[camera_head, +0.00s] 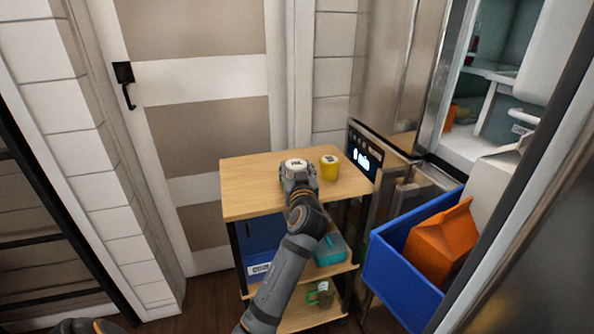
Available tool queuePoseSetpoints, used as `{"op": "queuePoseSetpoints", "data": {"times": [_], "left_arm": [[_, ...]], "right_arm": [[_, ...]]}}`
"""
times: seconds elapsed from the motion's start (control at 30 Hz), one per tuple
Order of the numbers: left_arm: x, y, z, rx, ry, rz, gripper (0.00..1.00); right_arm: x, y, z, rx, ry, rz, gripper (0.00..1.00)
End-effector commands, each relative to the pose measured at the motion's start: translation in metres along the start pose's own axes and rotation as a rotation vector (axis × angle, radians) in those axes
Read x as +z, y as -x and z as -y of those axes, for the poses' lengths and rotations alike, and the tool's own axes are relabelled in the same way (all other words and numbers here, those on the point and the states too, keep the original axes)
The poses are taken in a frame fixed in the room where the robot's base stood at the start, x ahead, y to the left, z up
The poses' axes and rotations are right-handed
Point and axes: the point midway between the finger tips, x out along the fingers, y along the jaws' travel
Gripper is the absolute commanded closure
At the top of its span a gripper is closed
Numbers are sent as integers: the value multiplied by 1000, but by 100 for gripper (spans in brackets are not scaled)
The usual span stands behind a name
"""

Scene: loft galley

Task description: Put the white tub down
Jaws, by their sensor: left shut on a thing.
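The white tub (295,163) with a dark-marked label shows at the end of my left gripper (297,174), over the wooden top of a small cart (250,190). My left gripper is shut on the tub and hides its lower part. I cannot tell whether the tub touches the cart top or is held just above it. My right gripper does not show.
A yellow tub (329,167) stands right of the white tub. The cart top's left side is clear. Lower shelves hold a blue bin (262,240), a teal container (330,250) and a green item (322,293). A blue crate (394,275) with an orange carton (440,243) is at right, below an open fridge (470,140).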

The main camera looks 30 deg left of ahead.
Motion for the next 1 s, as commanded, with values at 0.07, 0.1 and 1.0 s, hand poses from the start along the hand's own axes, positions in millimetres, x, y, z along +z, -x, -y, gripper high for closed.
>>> {"op": "queuePoseSetpoints", "data": {"times": [0.07,0.1,1.0], "left_arm": [[-1,0,0,0,0,-1,88],[0,0,0,0,0,-1,88],[0,-1,-2,4,1,1,23]], "right_arm": [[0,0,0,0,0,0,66],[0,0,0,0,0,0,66],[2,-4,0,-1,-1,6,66]]}}
